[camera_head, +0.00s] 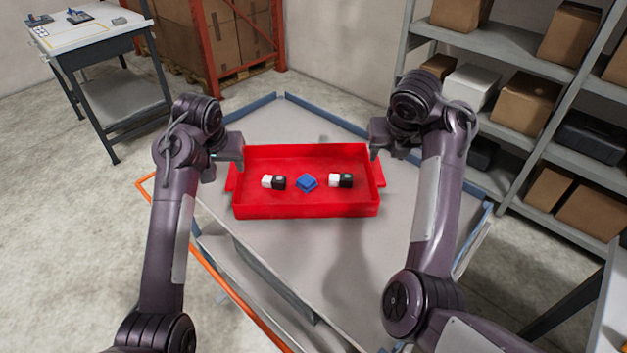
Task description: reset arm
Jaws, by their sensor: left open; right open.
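My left gripper (226,160) is at the left end of the red tray (306,210), near its left handle. My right gripper (376,145) is at the tray's right end, near the upper right corner. Both are open and hold nothing that I can see; the fingertips are small and partly hidden by the wrists. The tray sits on a grey cart top. In it lie a white and black block pair (273,182) on the left, a blue block (307,183) in the middle and another white and black pair (341,180) on the right.
The grey cart (290,125) has a raised blue rim and an orange handle bar (222,283). A shelf (520,50) with boxes stands at the right. A side table (80,38) stands at the back left. Cart top in front of the tray is clear.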

